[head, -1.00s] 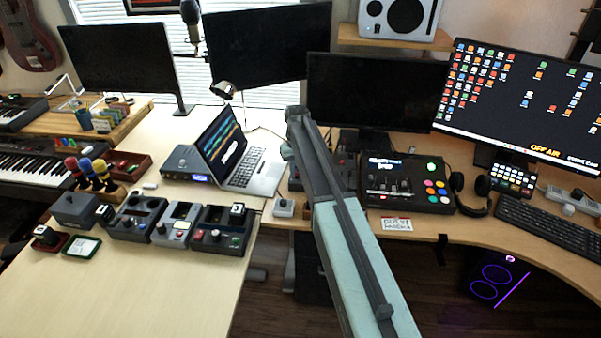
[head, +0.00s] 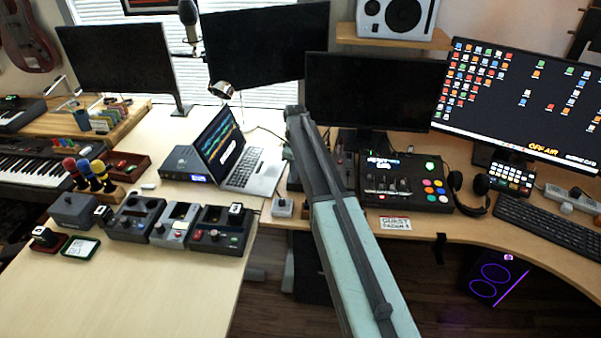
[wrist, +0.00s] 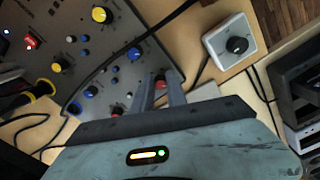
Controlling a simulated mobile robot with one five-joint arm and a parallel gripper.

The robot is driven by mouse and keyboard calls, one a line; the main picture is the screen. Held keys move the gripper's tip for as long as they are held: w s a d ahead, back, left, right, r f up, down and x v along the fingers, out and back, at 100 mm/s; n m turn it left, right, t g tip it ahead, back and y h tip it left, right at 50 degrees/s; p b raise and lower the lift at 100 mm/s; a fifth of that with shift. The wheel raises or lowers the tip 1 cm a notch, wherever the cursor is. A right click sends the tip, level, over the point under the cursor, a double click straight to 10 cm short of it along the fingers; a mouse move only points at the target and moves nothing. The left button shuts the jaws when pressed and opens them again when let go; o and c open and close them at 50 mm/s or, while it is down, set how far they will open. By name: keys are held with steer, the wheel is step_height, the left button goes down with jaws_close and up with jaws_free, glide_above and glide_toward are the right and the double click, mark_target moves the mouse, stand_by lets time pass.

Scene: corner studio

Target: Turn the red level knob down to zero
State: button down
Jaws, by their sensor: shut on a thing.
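In the wrist view, a grey mixer panel (wrist: 110,45) fills the upper left, with several blue and yellow knobs. A red knob (wrist: 160,82) sits near its lower right edge, between the two fingers of my gripper (wrist: 162,80). The fingers are shut on this red knob, and its sides are partly hidden by them. In the head view my arm covers my gripper and much of the mixer (head: 347,168).
A small white box with a black knob (wrist: 237,44) stands right of the mixer. Cables (wrist: 165,22) run close by. In the head view, a laptop (head: 240,165) stands left of my arm and a black control deck (head: 410,199) stands right, with monitors behind.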

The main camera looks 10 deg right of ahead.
steer(key=shift+a, duration=0.45)
steer(key=c, duration=1.3)
jaws_free()
steer(key=shift+d, duration=0.1)
steer(key=shift+r, duration=0.1)
step_height(320, 180, up, 8)
steer(key=p, duration=0.8)
steer(key=shift+f, duration=0.2)
